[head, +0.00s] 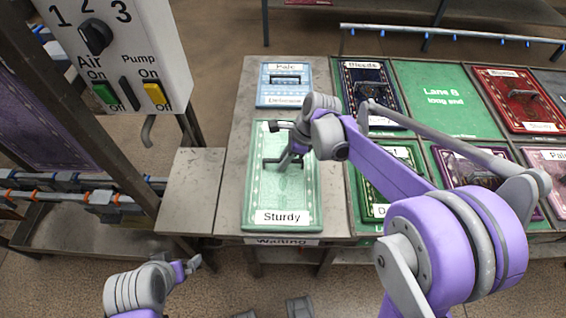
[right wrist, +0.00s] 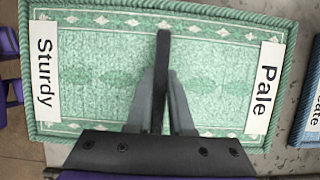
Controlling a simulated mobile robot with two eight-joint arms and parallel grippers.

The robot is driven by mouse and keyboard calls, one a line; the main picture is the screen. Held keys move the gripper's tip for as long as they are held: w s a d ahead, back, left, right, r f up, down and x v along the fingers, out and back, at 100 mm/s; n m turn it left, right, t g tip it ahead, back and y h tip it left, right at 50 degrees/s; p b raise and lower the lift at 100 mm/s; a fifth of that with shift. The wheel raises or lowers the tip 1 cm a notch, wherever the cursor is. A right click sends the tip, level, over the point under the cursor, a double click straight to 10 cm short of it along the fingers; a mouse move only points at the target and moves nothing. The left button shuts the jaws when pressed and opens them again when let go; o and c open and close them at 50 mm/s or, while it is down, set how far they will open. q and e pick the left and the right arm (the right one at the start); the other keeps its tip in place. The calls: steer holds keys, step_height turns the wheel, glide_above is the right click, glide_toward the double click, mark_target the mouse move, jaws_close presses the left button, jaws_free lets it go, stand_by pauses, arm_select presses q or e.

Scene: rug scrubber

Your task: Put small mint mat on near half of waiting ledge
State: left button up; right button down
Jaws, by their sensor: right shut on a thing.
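The small mint mat (head: 263,205) has a pale green pile, a dotted border and a "Sturdy" label at its near end; in the right wrist view (right wrist: 90,68) a "Pale" label shows at its other end. It lies flat over the near half of the waiting ledge (head: 240,115), its near end close to the ledge's front edge. I cannot tell whether it touches the ledge. My right gripper (head: 282,162) is shut on the mat's dark handle (right wrist: 163,60). My left gripper (head: 188,268) is low at the left, apart from the mat; its jaws are unclear.
A light blue mat (head: 285,98) occupies the ledge's far half. To the right lie a navy mat (head: 352,80), a dark green mat (head: 371,208) and a red mat (head: 490,82). An Air and Pump control box (head: 120,60) stands left of the ledge.

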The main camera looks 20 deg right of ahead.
steer(key=shift+f, duration=0.55)
steer(key=shift+f, duration=0.2)
steer(key=c, duration=0.8)
jaws_free()
steer(key=shift+r, duration=0.1)
